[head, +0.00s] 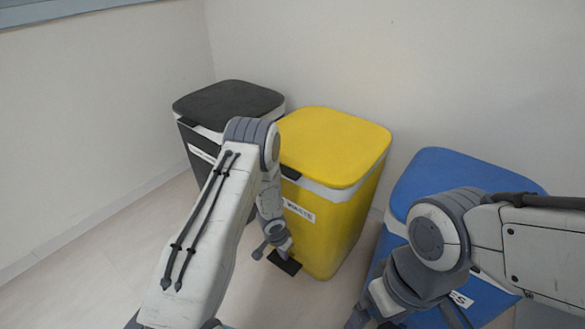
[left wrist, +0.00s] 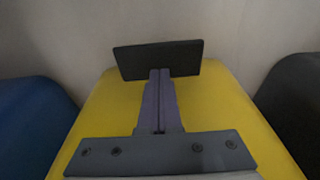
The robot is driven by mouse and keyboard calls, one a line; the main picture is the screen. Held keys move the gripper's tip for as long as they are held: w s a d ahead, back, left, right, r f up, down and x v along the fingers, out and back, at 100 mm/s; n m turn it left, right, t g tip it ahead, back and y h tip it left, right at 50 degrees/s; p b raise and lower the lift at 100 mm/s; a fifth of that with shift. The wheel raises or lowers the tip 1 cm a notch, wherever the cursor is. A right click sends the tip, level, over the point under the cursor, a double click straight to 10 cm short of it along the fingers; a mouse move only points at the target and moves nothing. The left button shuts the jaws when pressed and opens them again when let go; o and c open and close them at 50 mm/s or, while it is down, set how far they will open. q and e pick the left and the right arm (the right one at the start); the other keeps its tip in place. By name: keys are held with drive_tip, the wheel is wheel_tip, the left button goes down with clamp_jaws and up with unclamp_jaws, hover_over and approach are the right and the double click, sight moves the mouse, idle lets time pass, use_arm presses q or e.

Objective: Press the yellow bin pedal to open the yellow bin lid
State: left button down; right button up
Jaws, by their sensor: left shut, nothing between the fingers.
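The yellow bin (head: 325,225) stands between two other bins, and its yellow lid (head: 335,145) lies down on the white rim. Its black pedal (head: 288,265) sticks out low at the front. My left gripper (head: 273,246) is shut and empty, low in front of the yellow bin at the pedal. In the left wrist view, the shut fingers (left wrist: 160,75) overlap the edge of the pedal (left wrist: 158,58); I cannot tell whether they touch it. My right gripper (head: 372,312) is partly cut off at the bottom edge, and its jaws are not clear.
A black bin (head: 228,103) stands to the left and a blue bin (head: 455,172) to the right, both with lids down. Walls (head: 440,70) close off the back and left. The floor (head: 100,255) at the left is clear. My right arm is in front of the blue bin.

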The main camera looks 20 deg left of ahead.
sight(283, 262)
use_arm(q)
drive_tip(key=shift+f+b, duration=2.3)
drive_tip(key=shift+f, duration=0.6)
drive_tip(key=shift+r, duration=0.3)
drive_tip(key=shift+p, duration=0.35)
wheel_tip(283, 262, up, 9)
drive_tip(key=p, duration=1)
drive_tip(key=shift+r, duration=0.15)
